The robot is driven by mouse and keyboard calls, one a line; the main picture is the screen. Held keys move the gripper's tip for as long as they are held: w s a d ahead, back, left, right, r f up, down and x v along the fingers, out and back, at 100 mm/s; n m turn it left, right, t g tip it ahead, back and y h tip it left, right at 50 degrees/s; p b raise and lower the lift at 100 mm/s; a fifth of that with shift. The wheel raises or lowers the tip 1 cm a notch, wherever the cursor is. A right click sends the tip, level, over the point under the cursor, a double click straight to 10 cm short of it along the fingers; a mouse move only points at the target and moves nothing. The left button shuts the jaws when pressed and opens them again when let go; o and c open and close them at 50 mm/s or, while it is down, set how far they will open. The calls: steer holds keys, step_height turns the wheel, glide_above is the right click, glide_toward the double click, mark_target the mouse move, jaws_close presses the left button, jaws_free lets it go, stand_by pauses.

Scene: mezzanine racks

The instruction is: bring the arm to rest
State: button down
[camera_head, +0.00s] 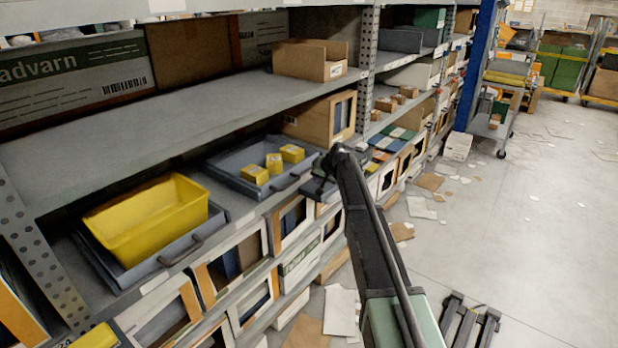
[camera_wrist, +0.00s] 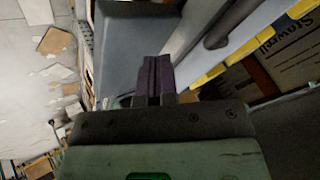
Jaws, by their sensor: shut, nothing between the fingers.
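My gripper (camera_wrist: 156,68) shows in the wrist view with its two dark fingers together and nothing between them. In the head view my arm reaches up from the bottom to the shelf front, and its dark far end is beside the right end of a grey tray (camera_head: 231,180). The gripper's fingers are too small and dark to make out there. The tray holds several small yellow boxes (camera_head: 273,163). In the wrist view a grey surface lies just beyond the fingers; I cannot tell whether they touch it.
A yellow bin (camera_head: 150,225) sits in another grey tray on the same shelf. A perforated rack upright (camera_head: 367,75) stands just behind the arm. Cardboard and paper scraps (camera_head: 340,310) litter the floor. The aisle floor (camera_head: 540,230) at right is largely open.

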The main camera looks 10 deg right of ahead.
steer(key=a+r+p+v, duration=0.1)
steer(key=p+v, duration=0.4)
steer(key=v, duration=0.4)
steer(key=s+a+f+n+g+h, duration=0.1)
steer(key=s+a+g, duration=0.1)
steer(key=s, duration=1.1)
steer(key=s+a+n+g+h+p, duration=0.1)
steer(key=s+a, duration=0.3)
steer(key=s, duration=1)
steer(key=s+a+f+n+g+h+p, duration=0.1)
steer(key=s+a+g, duration=0.2)
steer(key=s, duration=1.1)
steer(key=shift+s+a+f+g+h, duration=0.2)
steer(key=shift+f+g+h, duration=0.1)
steer(key=shift+g, duration=0.1)
